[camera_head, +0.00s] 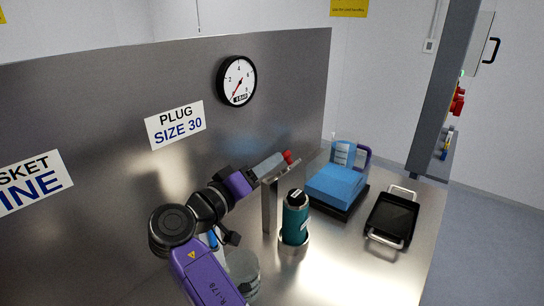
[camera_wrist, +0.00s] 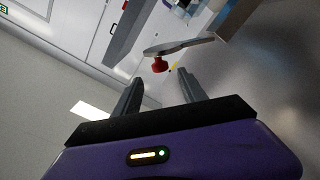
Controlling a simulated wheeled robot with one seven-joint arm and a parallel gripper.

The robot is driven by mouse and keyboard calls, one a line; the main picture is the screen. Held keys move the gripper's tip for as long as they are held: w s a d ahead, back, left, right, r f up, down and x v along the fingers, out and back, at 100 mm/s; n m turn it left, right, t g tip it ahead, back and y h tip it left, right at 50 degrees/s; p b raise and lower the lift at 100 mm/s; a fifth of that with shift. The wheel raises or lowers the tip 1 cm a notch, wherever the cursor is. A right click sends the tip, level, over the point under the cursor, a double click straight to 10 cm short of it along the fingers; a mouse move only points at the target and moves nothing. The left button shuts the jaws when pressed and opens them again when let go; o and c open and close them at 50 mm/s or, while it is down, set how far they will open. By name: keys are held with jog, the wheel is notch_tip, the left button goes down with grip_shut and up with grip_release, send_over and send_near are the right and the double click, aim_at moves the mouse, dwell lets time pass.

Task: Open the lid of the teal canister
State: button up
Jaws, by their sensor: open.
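The teal canister (camera_head: 295,222) stands upright on the metal table, its base in a round metal seat. Its top (camera_head: 297,197) is dark and looks closed. My gripper (camera_head: 279,162) is above and left of the canister, close to the top of a metal post (camera_head: 269,208) with a flat arm. In the wrist view my gripper (camera_wrist: 163,80) is open and empty. A red knob (camera_wrist: 159,65) on a grey bar (camera_wrist: 180,46) lies just beyond the fingertips, roughly between them. The red knob also shows at the gripper's end in the head view (camera_head: 288,157). The canister cannot be made out in the wrist view.
A blue block (camera_head: 337,185) on a dark base stands right of the canister, with a blue-handled container (camera_head: 342,154) behind. A black tray (camera_head: 391,218) with metal handles is further right. A steel panel with a gauge (camera_head: 236,81) rises behind. The front right table is clear.

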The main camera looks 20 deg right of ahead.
aim_at(285, 155)
jog(key=p+x, duration=0.2)
jog(key=x, duration=0.5)
jog(key=shift+w+d+f, duration=0.15)
jog(key=shift+d, duration=0.1)
grip_shut()
dwell(1.2)
